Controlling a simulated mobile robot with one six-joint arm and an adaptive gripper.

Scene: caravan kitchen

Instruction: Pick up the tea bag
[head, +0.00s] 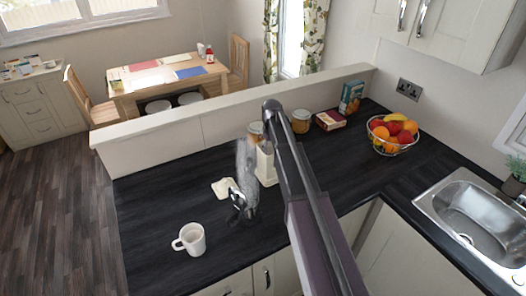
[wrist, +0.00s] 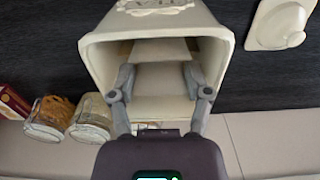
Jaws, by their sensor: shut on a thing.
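A cream square canister (head: 266,164) stands open on the dark worktop, partly hidden behind my arm in the head view. In the wrist view the canister (wrist: 220,42) shows its open mouth and some raised lettering on its side. My gripper (wrist: 160,74) reaches inside it, its fingers on either side of a pale, flat-faced tea bag (wrist: 163,82). The gripper is shut on this tea bag, which is still within the canister walls. The head view does not show the fingertips or the tea bag clearly.
A white mug (head: 190,239) stands nearer the front. Jars (head: 301,121), boxes (head: 351,97) and a fruit bowl (head: 393,134) stand right.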

